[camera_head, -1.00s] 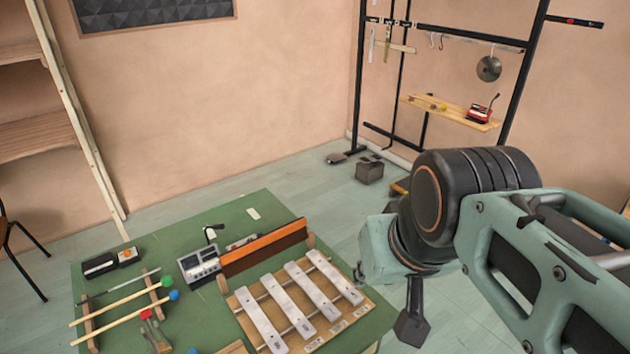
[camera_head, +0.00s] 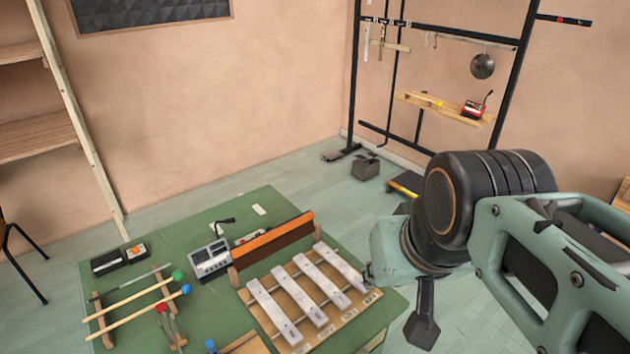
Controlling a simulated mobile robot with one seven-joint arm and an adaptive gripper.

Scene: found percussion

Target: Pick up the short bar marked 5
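Several pale metal bars lie side by side on a wooden frame (camera_head: 262,310) on the green table. The rightmost bar (camera_head: 343,266) looks shorter than the leftmost bar (camera_head: 274,312). Small labels show along the frame's front right edge, but no number is legible, so I cannot tell which bar is marked 5. My gripper (camera_head: 423,318) shows only as a dark finger-like part below my wrist, right of the frame and apart from the bars. My arm hides the rest, and its opening is not visible.
On the green table (camera_head: 190,240) stand an orange-topped board (camera_head: 275,240) behind the bars, a grey device (camera_head: 210,260) and mallets (camera_head: 130,300) at left. Floor shows between table and rack.

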